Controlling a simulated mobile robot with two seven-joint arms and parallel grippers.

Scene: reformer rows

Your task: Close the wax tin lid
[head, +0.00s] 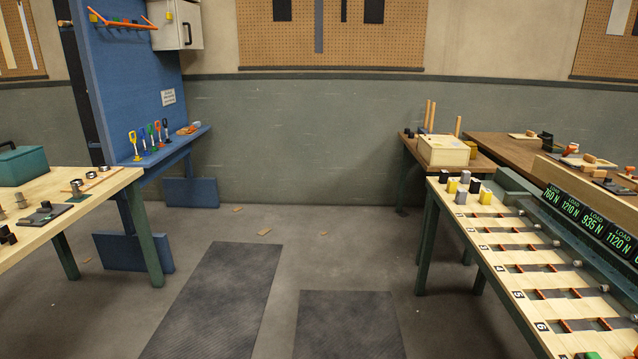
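I cannot pick out a wax tin for certain. Small round metal pieces (77,187) stand on the left wooden table (118,182), too small to tell whether any is a tin with a lid. A teal box (22,165) with a dark handle on top sits at that table's far left, cut by the picture's edge, and looks closed. Neither of my grippers is in view.
Dark mats (225,295) lie on the open floor between the tables. A numbered bench (478,222) with load displays stands at right. A cream box (443,150) sits on a back table. A blue panel (125,80) with a shelf stands behind the left table.

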